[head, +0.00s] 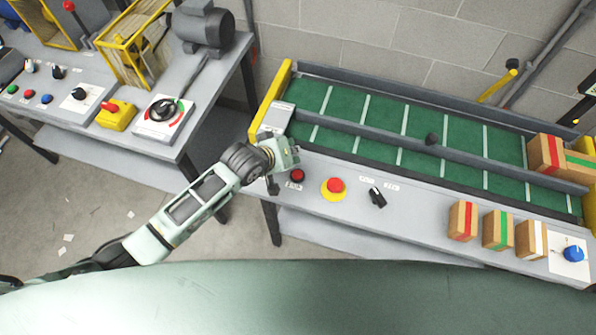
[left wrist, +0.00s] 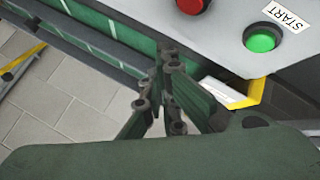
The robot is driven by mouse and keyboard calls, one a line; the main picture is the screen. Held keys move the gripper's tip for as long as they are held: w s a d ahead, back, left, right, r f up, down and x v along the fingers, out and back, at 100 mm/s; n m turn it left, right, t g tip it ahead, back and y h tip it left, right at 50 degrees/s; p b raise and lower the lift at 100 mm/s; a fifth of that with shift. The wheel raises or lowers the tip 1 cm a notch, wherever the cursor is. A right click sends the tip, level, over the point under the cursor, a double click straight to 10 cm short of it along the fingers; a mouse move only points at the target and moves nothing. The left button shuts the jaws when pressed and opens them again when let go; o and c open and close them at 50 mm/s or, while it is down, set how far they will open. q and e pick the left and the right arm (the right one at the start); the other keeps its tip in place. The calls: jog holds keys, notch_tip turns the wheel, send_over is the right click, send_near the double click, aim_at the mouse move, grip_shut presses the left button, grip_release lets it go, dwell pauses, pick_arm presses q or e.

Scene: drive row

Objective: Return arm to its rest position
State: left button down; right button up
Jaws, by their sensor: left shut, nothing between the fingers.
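My left arm (head: 190,210) reaches from the lower left to the left end of the conveyor's grey control panel (head: 420,222). My left gripper (head: 273,182) is shut and empty, by the panel's left end, left of a red button (head: 297,175). The left wrist view shows its closed dark fingers (left wrist: 172,75) apart from a green button (left wrist: 262,40) labelled START and a red button (left wrist: 193,4). The green button cannot be made out in the head view. My right gripper is not in view.
A red emergency stop (head: 335,186) and black selector (head: 377,197) stand on the panel. Several striped boxes, one with a red stripe (head: 463,221), stand on the panel's right and the green belt (head: 400,120). A second bench (head: 140,125) with controls is at left. Floor shows between benches.

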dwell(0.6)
pick_arm(q)
jog(key=s+a+r+m+g+y, duration=0.2)
jog(key=s+a+r+y, duration=0.1)
jog(key=s+a, duration=0.9)
jog(key=s+a+r+m+g+y, duration=0.25)
jog(key=s+a, duration=0.45)
jog(key=s, duration=0.9)
notch_tip(320, 180, down, 34)
jog(key=s+b, duration=0.2)
jog(key=b, duration=0.5)
jog(key=s+a+f+g+b, duration=0.2)
jog(key=s+f+b, duration=0.3)
jog(key=s+f, duration=1.1)
notch_tip(320, 180, down, 4)
jog(key=shift+s+a+f+b, duration=0.1)
jog(key=shift+s+a+b, duration=0.2)
jog(key=shift+a, duration=0.35)
